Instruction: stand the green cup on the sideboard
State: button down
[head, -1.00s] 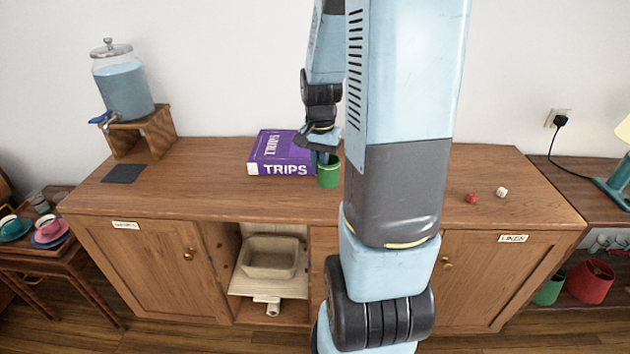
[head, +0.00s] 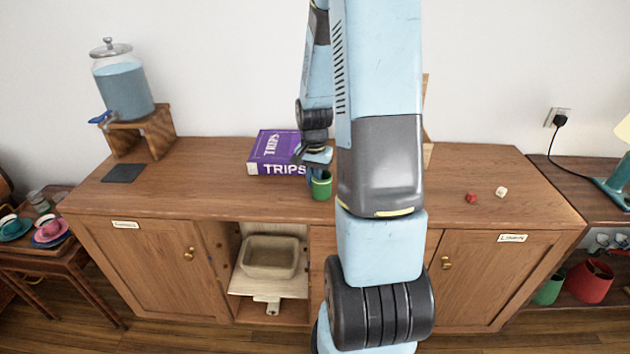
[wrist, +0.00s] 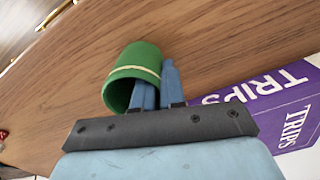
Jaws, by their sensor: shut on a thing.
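The green cup (head: 321,187) is upright at the middle of the sideboard (head: 220,190), in front of the purple book's right end. It also shows in the wrist view (wrist: 138,60), with a pale band around it. My gripper (head: 318,170) is shut on the cup's wall from above. In the wrist view the blue fingers (wrist: 158,88) pinch the rim, one inside and one outside. I cannot tell whether the cup's base touches the sideboard top or hangs just above it.
The purple book (head: 275,152) lies close behind the cup. A drink dispenser (head: 124,90) on a wooden stand is at the left. A red die (head: 471,197) and a white die (head: 502,192) lie at the right. The front left of the top is clear.

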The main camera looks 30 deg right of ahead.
jog(key=shift+f, duration=0.3)
jog(key=c, duration=1.7)
grip_release()
jog(key=o, duration=0.5)
